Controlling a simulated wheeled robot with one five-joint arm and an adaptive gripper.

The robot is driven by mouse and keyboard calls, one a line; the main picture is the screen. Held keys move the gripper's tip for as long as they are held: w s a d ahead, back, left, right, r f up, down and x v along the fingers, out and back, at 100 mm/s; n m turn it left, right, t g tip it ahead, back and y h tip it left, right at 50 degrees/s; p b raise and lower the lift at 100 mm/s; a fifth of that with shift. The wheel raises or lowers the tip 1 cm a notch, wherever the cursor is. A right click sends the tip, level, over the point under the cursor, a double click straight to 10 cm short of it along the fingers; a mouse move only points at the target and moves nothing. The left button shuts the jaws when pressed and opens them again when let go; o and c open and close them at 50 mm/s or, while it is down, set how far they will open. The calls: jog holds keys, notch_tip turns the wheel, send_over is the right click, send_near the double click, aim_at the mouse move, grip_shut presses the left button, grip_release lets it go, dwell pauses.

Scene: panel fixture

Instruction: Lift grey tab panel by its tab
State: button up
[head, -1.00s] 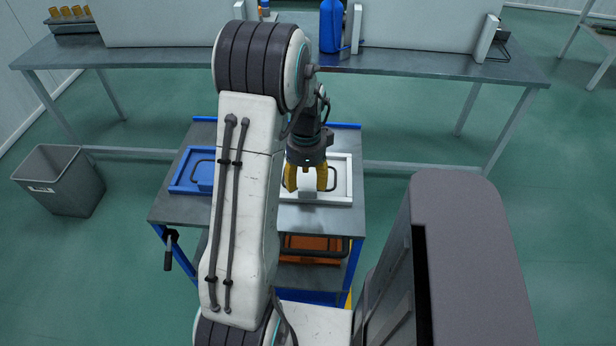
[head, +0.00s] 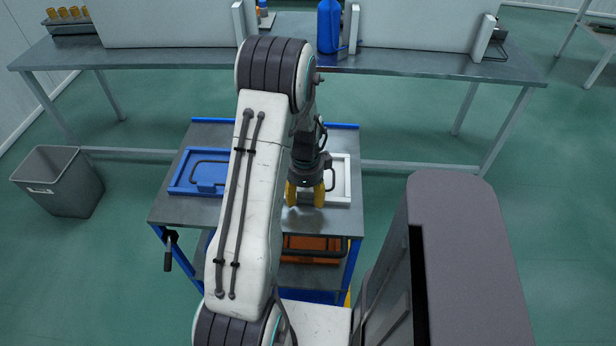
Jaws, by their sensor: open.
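The pale grey panel (head: 342,178) lies on the right half of the cart top, with a dark handle loop on its face. Its tab, at the near edge, is largely hidden by my gripper. My gripper (head: 305,200) points down with its two yellow fingers apart, over the near edge of the panel around where the tab is. I cannot tell whether the fingers touch the tab. My arm covers the panel's left part.
A blue panel (head: 186,173) with its own tab lies on the cart's left half. An orange item (head: 312,244) sits on the shelf below. A grey bin (head: 60,183) stands on the floor at left. A long bench (head: 420,66) with a blue bottle (head: 329,26) runs behind.

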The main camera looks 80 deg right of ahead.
jog(key=shift+f, duration=0.2)
grip_shut()
dwell(0.5)
